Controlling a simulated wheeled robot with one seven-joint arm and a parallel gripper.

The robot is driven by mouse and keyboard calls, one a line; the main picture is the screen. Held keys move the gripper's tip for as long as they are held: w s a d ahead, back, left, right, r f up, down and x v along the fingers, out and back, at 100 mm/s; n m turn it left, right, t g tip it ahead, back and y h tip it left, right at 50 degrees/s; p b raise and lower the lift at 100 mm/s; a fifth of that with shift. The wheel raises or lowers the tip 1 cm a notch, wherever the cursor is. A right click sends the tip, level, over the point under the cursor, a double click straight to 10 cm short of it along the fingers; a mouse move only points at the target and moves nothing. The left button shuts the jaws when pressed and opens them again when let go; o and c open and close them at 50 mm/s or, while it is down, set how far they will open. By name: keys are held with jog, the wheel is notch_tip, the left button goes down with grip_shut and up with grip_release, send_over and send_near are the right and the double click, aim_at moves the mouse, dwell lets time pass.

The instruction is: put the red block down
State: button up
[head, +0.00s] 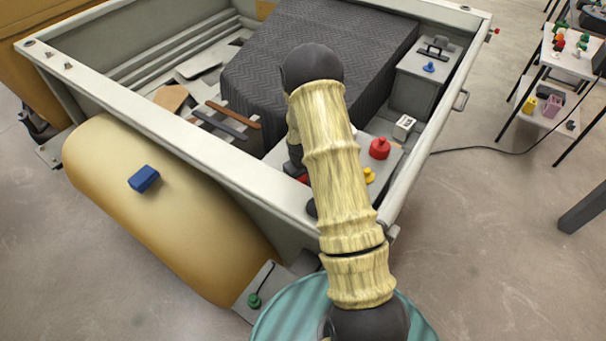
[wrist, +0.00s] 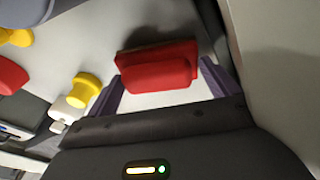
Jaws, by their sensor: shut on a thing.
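The red block (wrist: 158,66) sits between the two dark purple fingers of my gripper (wrist: 161,75) in the wrist view. My gripper is shut on it. In the head view only a small red bit of the block (head: 303,180) shows beside my pale arm, which hides most of the gripper. Below the block is the light grey panel (wrist: 150,22) in the near corner of the open bay. I cannot tell whether the block touches this panel.
A red knob-like piece (head: 380,149) and a yellow one (head: 369,175) stand on the panel, with a white cube (head: 404,126) behind. The bay's grey rim (head: 200,146) runs close by. A dark quilted block (head: 310,50) fills the bay's middle. A blue block (head: 144,179) rests on the tan cylinder (head: 160,215).

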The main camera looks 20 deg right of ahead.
jog(key=o, duration=1.1)
jog(key=b+v, duration=0.3)
jog(key=v, duration=0.9)
jog(key=p+v, duration=0.3)
jog(key=w+p+v, duration=0.1)
jog(key=p+v, duration=0.2)
jog(key=d+p+v, duration=0.1)
jog(key=p+v, duration=0.2)
jog(key=p, duration=0.1)
jog(key=shift+w+r, duration=0.2)
jog(key=shift+r, duration=0.3)
